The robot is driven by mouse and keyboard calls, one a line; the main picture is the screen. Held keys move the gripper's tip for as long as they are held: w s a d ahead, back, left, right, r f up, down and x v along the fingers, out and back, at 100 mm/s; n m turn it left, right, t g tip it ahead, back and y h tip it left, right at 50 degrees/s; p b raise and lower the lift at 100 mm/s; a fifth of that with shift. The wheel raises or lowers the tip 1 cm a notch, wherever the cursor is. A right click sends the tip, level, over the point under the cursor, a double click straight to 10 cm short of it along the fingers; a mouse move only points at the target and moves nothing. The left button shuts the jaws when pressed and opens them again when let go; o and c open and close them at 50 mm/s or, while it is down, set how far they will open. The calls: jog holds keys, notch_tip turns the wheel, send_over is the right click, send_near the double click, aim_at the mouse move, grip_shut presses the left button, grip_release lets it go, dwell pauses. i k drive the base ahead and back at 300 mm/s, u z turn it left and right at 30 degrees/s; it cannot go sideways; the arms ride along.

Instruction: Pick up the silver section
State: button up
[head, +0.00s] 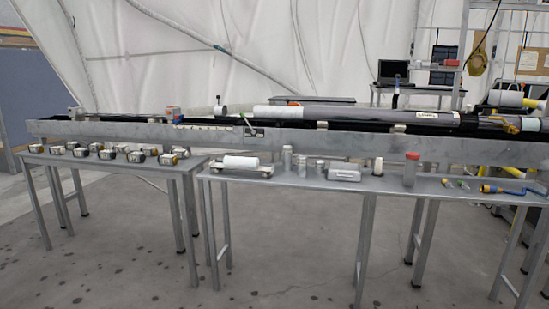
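I cannot tell for certain which thing is the silver section. Short silver cylinders stand upright on the right-hand metal table: a taller one (287,159) and a shorter one (302,167) close beside it, with smaller ones to their right. A silver case-like piece (343,175) lies near the table's front edge. A long grey tube (370,115) with a pale left end lies along the raised metal trough (330,141) behind. My gripper is not in view.
The right table (280,183) also bears a white roll (240,162), a red-capped jar (411,168) and a blue-handled tool (501,189). Several small dark-and-silver pieces (137,156) sit on the left table (170,167). Concrete floor (290,250) in front is clear. A laptop (393,71) stands behind.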

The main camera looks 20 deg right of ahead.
aim_at(287, 149)
jog(key=u, duration=0.8)
jog(key=i, duration=0.9)
jog(key=u, duration=0.45)
